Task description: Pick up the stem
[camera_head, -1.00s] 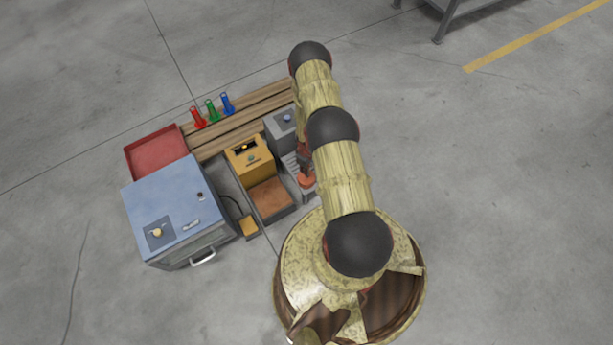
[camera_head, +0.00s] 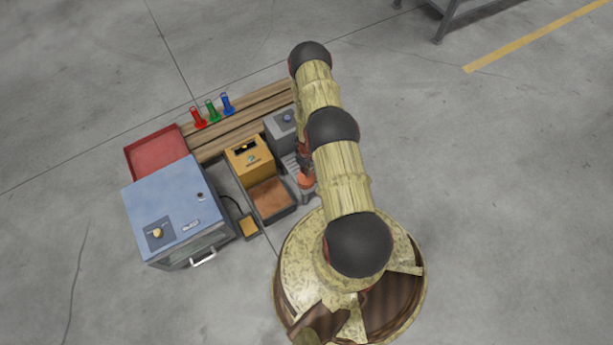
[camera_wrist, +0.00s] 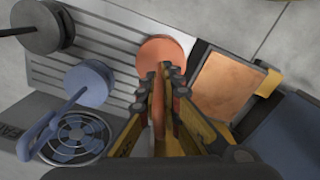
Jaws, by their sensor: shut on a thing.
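In the wrist view my gripper (camera_wrist: 172,72) is shut on the orange stem (camera_wrist: 158,112), a thin upright-looking rod between its fingers. An orange-red disc (camera_wrist: 165,53) shows just past the fingertips, in line with the stem, over or on a grey ribbed surface. I cannot tell whether the disc touches that surface. In the head view the orange disc (camera_head: 306,181) shows beside my arm, and my gripper is mostly hidden by the arm.
In the wrist view, a grey disc with a rod (camera_wrist: 36,27) and a blue disc (camera_wrist: 90,83) stand to the left; a copper-coloured tray (camera_wrist: 224,84) is right. The head view shows a blue cabinet (camera_head: 176,207), a yellow box (camera_head: 249,158) and a red tray (camera_head: 156,154).

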